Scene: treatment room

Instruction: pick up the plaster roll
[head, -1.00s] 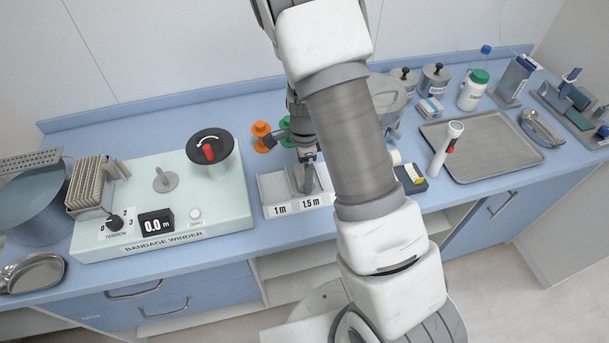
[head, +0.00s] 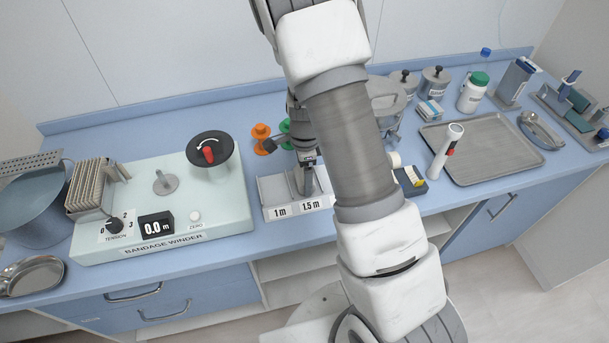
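A small white rounded thing (head: 395,159), which may be the plaster roll, shows at the right edge of my arm. My arm hides part of it, so I cannot tell for sure. My gripper (head: 304,182) points down at the two-compartment tray marked 1 m and 1.5 m (head: 281,211), around its 1.5 m side. It is well to the left of the white thing. The fingers are small and seen nearly edge-on, so their opening does not show. I see nothing held.
The bandage winder (head: 128,188) stands left of the tray. Orange (head: 261,136) and green spools stand behind the gripper. A dark box with a yellow label (head: 410,180), a white upright device (head: 446,152) and a metal tray (head: 490,165) lie to the right.

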